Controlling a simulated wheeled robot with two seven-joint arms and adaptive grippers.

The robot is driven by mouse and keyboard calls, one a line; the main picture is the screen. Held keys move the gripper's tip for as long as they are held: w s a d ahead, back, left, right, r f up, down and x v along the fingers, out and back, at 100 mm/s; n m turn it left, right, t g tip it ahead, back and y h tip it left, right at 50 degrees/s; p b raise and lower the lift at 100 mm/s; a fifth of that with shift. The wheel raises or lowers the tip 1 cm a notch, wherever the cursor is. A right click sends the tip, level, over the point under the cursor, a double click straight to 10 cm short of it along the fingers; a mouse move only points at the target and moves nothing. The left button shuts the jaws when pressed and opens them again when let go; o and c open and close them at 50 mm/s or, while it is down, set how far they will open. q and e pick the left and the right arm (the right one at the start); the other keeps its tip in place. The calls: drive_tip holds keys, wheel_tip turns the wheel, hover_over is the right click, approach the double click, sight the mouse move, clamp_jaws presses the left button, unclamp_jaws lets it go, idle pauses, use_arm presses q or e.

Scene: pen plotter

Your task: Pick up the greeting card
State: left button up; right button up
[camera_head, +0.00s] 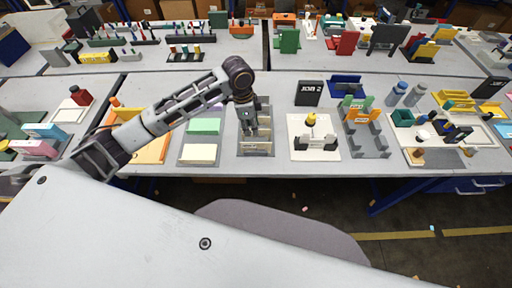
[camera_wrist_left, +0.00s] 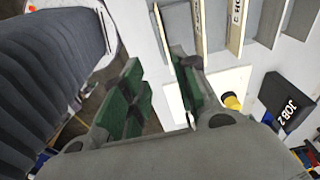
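My left gripper (camera_head: 249,128) points down over a grey slotted rack (camera_head: 256,152) that holds upright cream cards (camera_head: 255,144). In the left wrist view the gripper (camera_wrist_left: 157,66) is open, with a clear gap between its green-padded fingers. A thin cream card edge (camera_wrist_left: 160,28) runs close to the right finger; the finger hides part of it, and I cannot tell whether they touch. More cards (camera_wrist_left: 237,22) with dark lettering stand in the neighbouring slots. Which one is the greeting card I cannot tell. My right gripper is not in view.
A tray with green and cream pads (camera_head: 184,154) lies left of the rack. A white board with a yellow-topped item (camera_head: 311,119) is on the right, with a black JOB 2 sign (camera_head: 308,93) behind it. The table's front edge is close to the rack.

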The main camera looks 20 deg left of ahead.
use_arm(q)
drive_tip(key=shift+w+a+r, duration=0.2)
drive_tip(key=shift+a+r, duration=0.2)
hover_over(256, 148)
drive_tip(key=a, duration=0.1)
drive_tip(key=shift+s+f+p, duration=0.15)
drive_tip(key=shift+s+f, duration=0.05)
drive_tip(key=shift+f, duration=1.95)
drive_tip(key=shift+s+f+p, duration=0.15)
drive_tip(key=shift+f, duration=2)
drive_tip(key=shift+f, duration=0.1)
drive_tip(key=shift+w+d+f, duration=0.1)
drive_tip(key=shift+w+f, duration=0.05)
drive_tip(key=shift+f, duration=0.25)
drive_tip(key=shift+w+d+f, duration=0.1)
drive_tip(key=shift+w+f, duration=0.05)
drive_tip(key=shift+f, duration=0.25)
drive_tip(key=shift+w+d+f+p, duration=0.15)
drive_tip(key=shift+f+p, duration=0.1)
drive_tip(key=shift+f, duration=0.55)
drive_tip(key=shift+d+f+p, duration=0.1)
drive_tip(key=shift+f+p, duration=0.1)
drive_tip(key=shift+f, duration=0.6)
